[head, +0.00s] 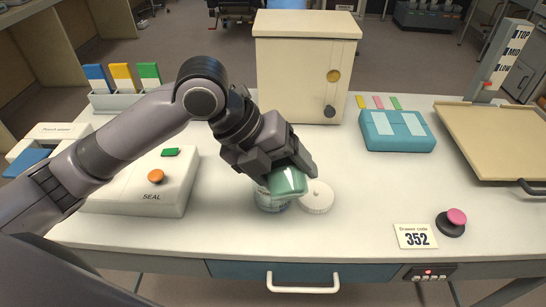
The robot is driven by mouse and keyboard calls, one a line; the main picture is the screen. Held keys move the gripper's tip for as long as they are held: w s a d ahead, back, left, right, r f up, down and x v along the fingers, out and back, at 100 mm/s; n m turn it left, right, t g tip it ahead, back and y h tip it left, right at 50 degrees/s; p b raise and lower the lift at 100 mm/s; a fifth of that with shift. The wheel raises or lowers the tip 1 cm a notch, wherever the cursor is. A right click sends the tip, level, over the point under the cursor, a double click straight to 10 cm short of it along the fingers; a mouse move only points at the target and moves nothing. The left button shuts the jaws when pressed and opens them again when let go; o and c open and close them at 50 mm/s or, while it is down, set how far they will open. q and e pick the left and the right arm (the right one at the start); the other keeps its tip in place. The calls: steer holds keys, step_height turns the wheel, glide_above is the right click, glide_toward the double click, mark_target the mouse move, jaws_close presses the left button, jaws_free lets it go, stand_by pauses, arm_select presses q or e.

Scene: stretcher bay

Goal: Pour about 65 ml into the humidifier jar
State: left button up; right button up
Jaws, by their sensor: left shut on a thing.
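My left gripper (286,173) is shut on a green vessel (289,184) near the middle of the table. The vessel looks tilted, and the gripper hides much of it. Just below it stands a clear jar with a bluish tint (272,203), which I take for the humidifier jar. The vessel and gripper cover most of its mouth. I cannot tell whether they touch, whether liquid is flowing, or the level in the jar. A round white lid (317,198) lies on the table to the right of the jar. My right gripper is not in view.
A cream cabinet (296,75) stands behind. A seal machine (140,185) is at the left, a teal box (397,130) at right, a tan tray (500,135) far right. A pink button (455,218) and a code card (415,237) lie front right. The table's front middle is clear.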

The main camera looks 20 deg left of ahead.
arm_select(q)
steer(key=shift+d+f+g+h, duration=0.1)
steer(key=shift+f+g+h, duration=0.1)
steer(key=shift+g+h, duration=0.15)
stand_by(0.7)
steer(key=shift+w+r+n+g+h, duration=0.25)
steer(key=shift+n+g, duration=0.1)
steer(key=shift+n, duration=0.05)
stand_by(0.4)
steer(key=shift+s+d+f+m+t+y, duration=0.15)
steer(key=shift+s+m+t+y, duration=0.15)
steer(key=shift+s+t+y, duration=0.15)
steer(key=shift+r+t+y, duration=0.35)
steer(key=shift+r+t, duration=0.05)
steer(key=shift+t, duration=0.25)
steer(key=shift+w+f+m+t, duration=0.15)
steer(key=shift+f+m+t, duration=0.15)
steer(key=shift+f, duration=0.1)
